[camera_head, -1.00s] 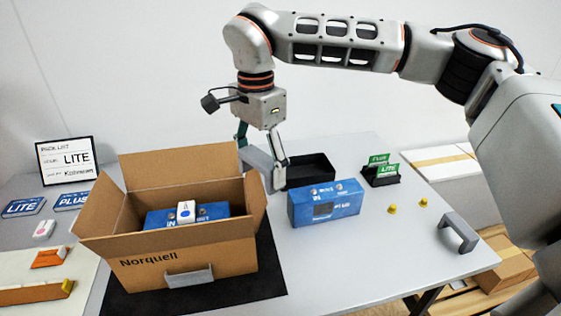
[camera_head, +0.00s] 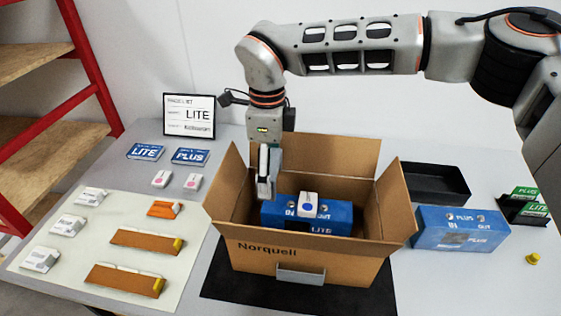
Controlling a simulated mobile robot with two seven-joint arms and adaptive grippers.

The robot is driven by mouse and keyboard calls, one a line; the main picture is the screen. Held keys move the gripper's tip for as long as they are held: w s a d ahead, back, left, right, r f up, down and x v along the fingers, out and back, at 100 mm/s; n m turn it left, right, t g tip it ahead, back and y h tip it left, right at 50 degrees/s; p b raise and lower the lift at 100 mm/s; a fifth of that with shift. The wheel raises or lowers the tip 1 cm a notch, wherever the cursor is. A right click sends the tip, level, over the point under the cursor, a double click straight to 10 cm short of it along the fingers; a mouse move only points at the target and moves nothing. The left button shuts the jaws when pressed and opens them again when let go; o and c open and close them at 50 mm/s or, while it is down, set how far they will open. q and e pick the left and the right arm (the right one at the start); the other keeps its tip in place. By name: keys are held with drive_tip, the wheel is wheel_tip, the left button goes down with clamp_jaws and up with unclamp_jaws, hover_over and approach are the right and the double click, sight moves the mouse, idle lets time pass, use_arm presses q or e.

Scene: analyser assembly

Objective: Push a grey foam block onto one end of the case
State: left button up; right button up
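The blue case (camera_head: 335,216) marked LITE lies inside the open cardboard box (camera_head: 262,257). A small white unit with a blue dot (camera_head: 308,204) sits on its top. My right gripper (camera_head: 267,188), on the arm from the right, points down inside the box at the case's left end. It appears shut on a grey foam block (camera_head: 264,168), seen nearly edge-on and partly covered by the fingers. I cannot tell whether that block touches the case. Another grey foam block (camera_head: 301,274) stands in front of the box. My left gripper is not in view.
The box flaps stand up around the gripper. A blue PLUS case (camera_head: 460,229) and a black tray (camera_head: 430,184) are on the right. A light mat (camera_head: 95,236) with white packs and orange parts lies left. Blue LITE and PLUS cards (camera_head: 145,152) lie behind it.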

drive_tip(key=shift+a+f, duration=0.1)
drive_tip(key=shift+f, duration=0.05)
drive_tip(key=shift+s+f+b, duration=0.1)
drive_tip(key=shift+f+b, duration=0.5)
drive_tip(key=shift+f, duration=0.1)
wheel_tip(320, 180, down, 4)
drive_tip(key=b, duration=0.2)
drive_tip(key=shift+b, duration=0.3)
drive_tip(key=shift+r+p, duration=0.2)
drive_tip(key=shift+p, duration=0.1)
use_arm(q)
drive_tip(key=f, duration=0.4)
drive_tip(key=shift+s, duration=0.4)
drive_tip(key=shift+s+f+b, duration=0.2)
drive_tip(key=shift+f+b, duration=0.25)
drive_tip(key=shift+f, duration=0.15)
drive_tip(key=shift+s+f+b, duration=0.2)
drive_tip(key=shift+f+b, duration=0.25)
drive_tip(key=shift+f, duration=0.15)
use_arm(e)
drive_tip(key=shift+f, duration=2.7)
idle(0.4)
